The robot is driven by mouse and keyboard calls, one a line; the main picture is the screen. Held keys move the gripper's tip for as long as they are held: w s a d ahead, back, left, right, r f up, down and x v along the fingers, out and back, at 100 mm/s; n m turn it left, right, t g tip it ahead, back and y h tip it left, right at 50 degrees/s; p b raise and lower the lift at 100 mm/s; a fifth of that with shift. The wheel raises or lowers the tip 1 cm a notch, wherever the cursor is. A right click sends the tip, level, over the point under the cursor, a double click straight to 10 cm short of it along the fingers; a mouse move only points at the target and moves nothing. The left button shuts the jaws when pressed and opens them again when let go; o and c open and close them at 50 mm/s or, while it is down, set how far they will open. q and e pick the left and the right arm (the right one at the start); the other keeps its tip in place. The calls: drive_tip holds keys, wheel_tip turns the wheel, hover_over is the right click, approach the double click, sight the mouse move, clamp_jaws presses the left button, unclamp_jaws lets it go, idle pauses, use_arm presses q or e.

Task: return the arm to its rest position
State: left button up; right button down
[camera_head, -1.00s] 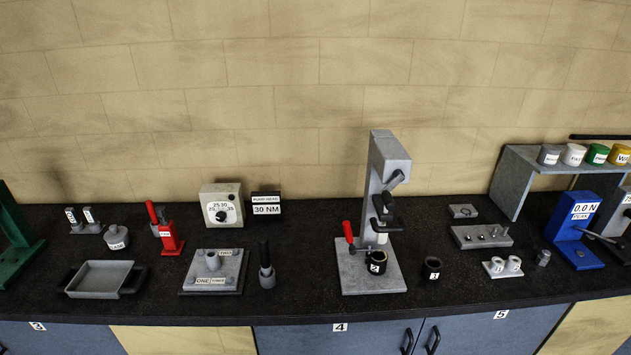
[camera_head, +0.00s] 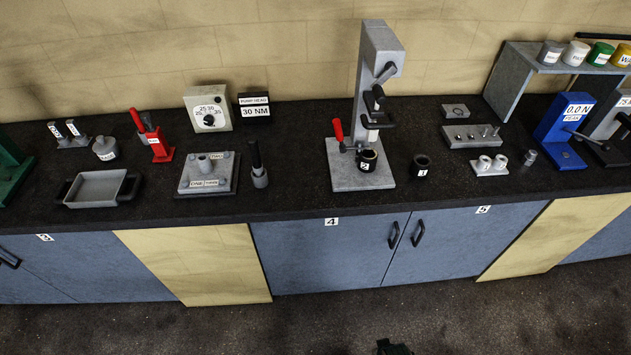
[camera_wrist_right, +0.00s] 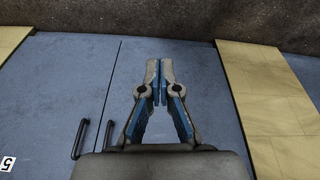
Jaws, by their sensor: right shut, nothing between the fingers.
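My right gripper (camera_wrist_right: 160,68) shows in the right wrist view with its two fingers together and nothing between them. Behind it are blue cabinet doors (camera_wrist_right: 62,75), and it touches nothing that I can see. In the head view, a small dark part at the bottom edge, right of centre, looks like part of my own arm; I cannot tell which part. My left gripper is in neither view.
The black worktop (camera_head: 290,190) carries a grey press stand (camera_head: 375,90), a red jack (camera_head: 158,145), a grey tray (camera_head: 97,187), a blue gauge stand (camera_head: 566,122) and a shelf (camera_head: 512,85) with labelled pots. The floor (camera_head: 300,325) before the cabinets looks clear.

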drive_tip(key=s+f+g, duration=0.1)
drive_tip(key=s+f, duration=0.3)
drive_tip(key=f, duration=0.6)
drive_tip(key=s+f, duration=0.3)
drive_tip(key=f, duration=0.7)
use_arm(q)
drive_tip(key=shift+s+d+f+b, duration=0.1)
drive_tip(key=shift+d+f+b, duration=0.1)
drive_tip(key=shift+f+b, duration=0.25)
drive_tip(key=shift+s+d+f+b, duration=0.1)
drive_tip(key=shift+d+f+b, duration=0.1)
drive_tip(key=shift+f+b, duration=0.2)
use_arm(e)
drive_tip(key=s+d+f, duration=0.3)
drive_tip(key=s+f, duration=0.6)
drive_tip(key=s, duration=0.4)
drive_tip(key=shift+s+f+g, duration=0.25)
drive_tip(key=shift+s+g, duration=0.15)
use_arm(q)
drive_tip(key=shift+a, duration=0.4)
use_arm(e)
drive_tip(key=shift+a, duration=0.15)
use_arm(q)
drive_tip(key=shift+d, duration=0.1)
